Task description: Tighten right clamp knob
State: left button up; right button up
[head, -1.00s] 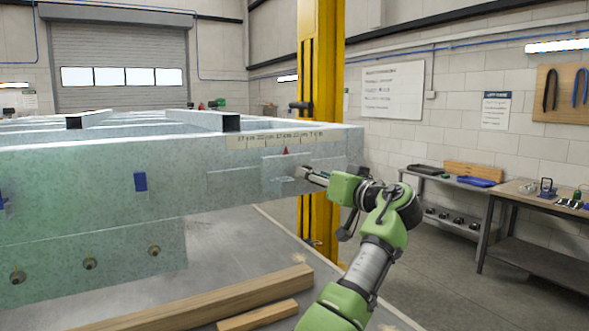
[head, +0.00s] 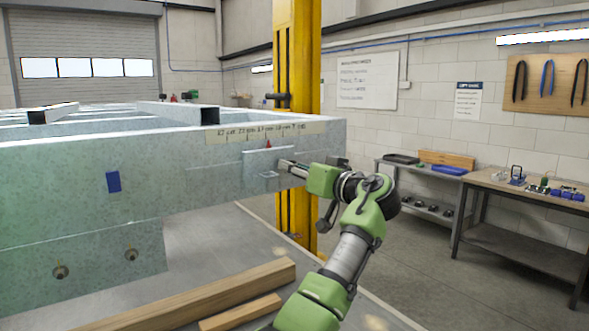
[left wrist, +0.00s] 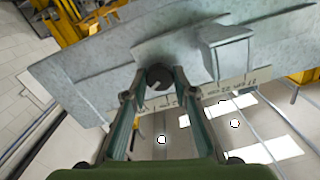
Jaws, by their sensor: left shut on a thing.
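The grey steel trailer frame (head: 120,215) fills the left of the head view. On its side near the right end is a pale plate (head: 257,160) with a red pointer (head: 268,143) below a printed scale (head: 300,128). My left gripper (head: 284,166) is at this plate. In the left wrist view its fingers (left wrist: 155,78) are shut on a dark round knob (left wrist: 158,76) in front of the steel. The fingers hide the knob in the head view. My right gripper is in neither view.
Wooden beams (head: 200,298) lie below the frame at the front. A yellow post (head: 297,60) stands close behind the frame's right end. A workbench (head: 525,190) with small tools stands at the right, and the floor before it is clear.

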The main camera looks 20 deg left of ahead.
pick_arm(q)
jog(key=shift+a, duration=0.1)
jog(key=m+p, duration=0.2)
jog(key=m, duration=0.6)
jog(key=m+p, duration=0.3)
jog(key=m, duration=0.5)
jog(key=m+p, duration=0.2)
jog(key=m, duration=0.5)
jog(key=shift+r+m+p, duration=0.25)
jog(key=shift+m+p, duration=0.1)
jog(key=shift+m, duration=0.05)
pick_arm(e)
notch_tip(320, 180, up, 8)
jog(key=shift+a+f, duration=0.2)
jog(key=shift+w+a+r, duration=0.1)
pick_arm(q)
jog(key=o, duration=1.1)
jog(key=shift+w+a+f, duration=0.1)
jog(key=shift+a+f, duration=0.15)
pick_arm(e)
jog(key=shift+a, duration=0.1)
